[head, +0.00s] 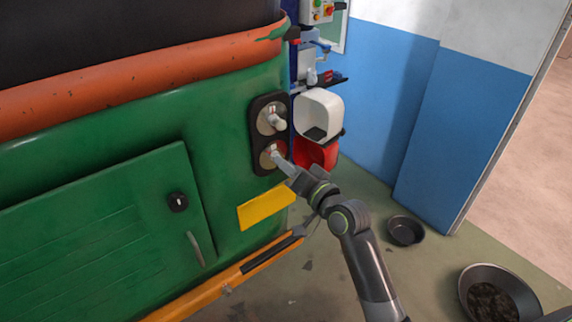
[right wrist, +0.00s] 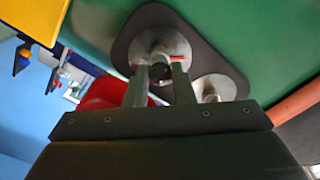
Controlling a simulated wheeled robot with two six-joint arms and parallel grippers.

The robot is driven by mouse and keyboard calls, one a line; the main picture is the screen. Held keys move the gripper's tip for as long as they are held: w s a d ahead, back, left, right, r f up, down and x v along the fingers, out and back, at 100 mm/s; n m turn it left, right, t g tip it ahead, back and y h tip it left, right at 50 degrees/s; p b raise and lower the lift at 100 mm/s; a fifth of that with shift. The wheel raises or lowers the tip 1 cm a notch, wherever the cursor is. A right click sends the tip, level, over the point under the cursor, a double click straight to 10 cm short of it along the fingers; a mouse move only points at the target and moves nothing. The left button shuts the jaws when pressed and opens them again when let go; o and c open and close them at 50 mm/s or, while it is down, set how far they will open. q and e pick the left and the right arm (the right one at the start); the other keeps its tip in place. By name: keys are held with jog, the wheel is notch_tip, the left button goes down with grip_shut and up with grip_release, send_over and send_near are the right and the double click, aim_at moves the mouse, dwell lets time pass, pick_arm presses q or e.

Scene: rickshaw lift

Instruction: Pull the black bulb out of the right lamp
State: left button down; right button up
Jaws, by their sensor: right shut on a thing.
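The right lamp (head: 257,140) is a dark upright plate on the green rickshaw's rear corner, with two round silver sockets. The upper socket holds a pale bulb (head: 278,122). My right gripper (head: 278,157) reaches the lower socket from the right. In the right wrist view, my right gripper (right wrist: 161,70) is shut on the black bulb (right wrist: 162,58), which sits between its fingers in front of the silver socket disc (right wrist: 178,42). The fingers partly hide the bulb; I cannot tell how deep it sits. The other socket (right wrist: 214,88) is beside it. My left gripper is not in view.
A white bin (head: 318,108) and a red bin (head: 316,153) hang just right of the lamp. A yellow plate (head: 266,208) and an orange bumper bar (head: 225,283) lie below it. Dark pans (head: 405,231) stand on the floor at the right.

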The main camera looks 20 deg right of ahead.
jog(key=shift+p+v, duration=0.4)
jog(key=shift+v, duration=1.4)
jog(key=shift+p+v, duration=0.35)
jog(key=shift+v, duration=2.15)
